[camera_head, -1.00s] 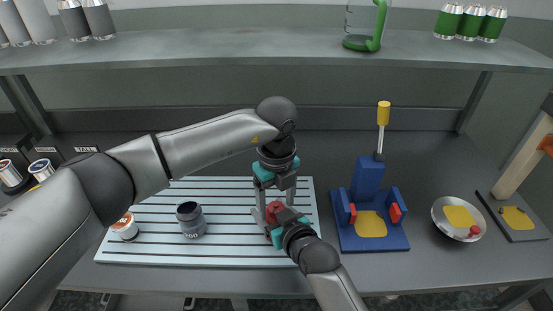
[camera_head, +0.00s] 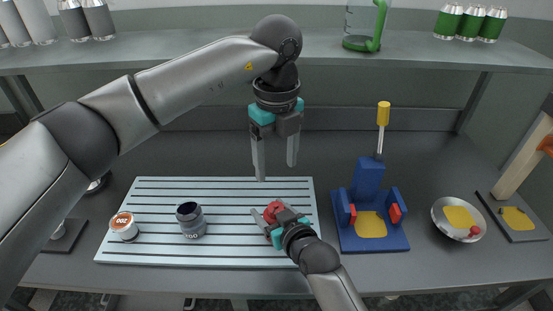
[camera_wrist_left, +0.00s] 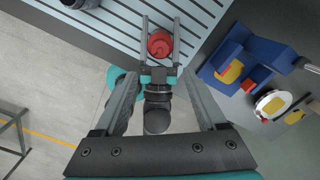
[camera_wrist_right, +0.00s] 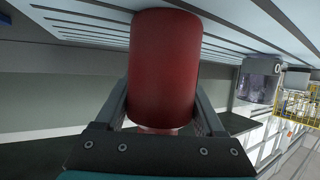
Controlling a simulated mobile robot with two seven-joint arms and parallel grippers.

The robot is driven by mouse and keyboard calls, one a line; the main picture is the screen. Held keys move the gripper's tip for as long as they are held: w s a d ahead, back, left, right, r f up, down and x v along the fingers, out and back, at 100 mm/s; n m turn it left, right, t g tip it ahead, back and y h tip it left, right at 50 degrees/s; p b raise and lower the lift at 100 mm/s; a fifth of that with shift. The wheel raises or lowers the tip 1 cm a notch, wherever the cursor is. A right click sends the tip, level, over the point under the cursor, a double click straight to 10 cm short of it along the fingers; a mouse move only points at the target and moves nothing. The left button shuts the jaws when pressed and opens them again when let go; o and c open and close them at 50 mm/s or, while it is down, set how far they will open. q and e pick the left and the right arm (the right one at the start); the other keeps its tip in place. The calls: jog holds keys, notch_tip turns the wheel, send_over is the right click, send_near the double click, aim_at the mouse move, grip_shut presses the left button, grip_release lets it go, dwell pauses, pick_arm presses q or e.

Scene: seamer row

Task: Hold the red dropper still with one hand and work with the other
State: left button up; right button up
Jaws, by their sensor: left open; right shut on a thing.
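The red dropper (camera_head: 272,209) stands on the slatted light-blue board (camera_head: 160,253), near its right end. My right gripper (camera_head: 268,214) is shut on it from the front right. In the right wrist view the red body (camera_wrist_right: 165,70) fills the space between the fingers. It also shows from above in the left wrist view (camera_wrist_left: 160,44), between the right gripper's fingers. My left gripper (camera_head: 276,175) is open and empty, pointing down above the back of the board, clear of the dropper.
A dark open jar (camera_head: 191,222) and a white jar with an orange-brown lid (camera_head: 122,227) stand on the board's left part. A blue fixture with a yellow-handled tool (camera_head: 368,190) and a metal bowl (camera_head: 440,217) stand to the right. A shelf (camera_head: 270,47) runs overhead at the back.

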aim_at(276, 207)
pick_arm(q)
notch_tip(276, 207, down, 12)
jog(key=shift+m, duration=1)
jog(key=shift+w, duration=0.1)
grip_shut()
dwell(0.4)
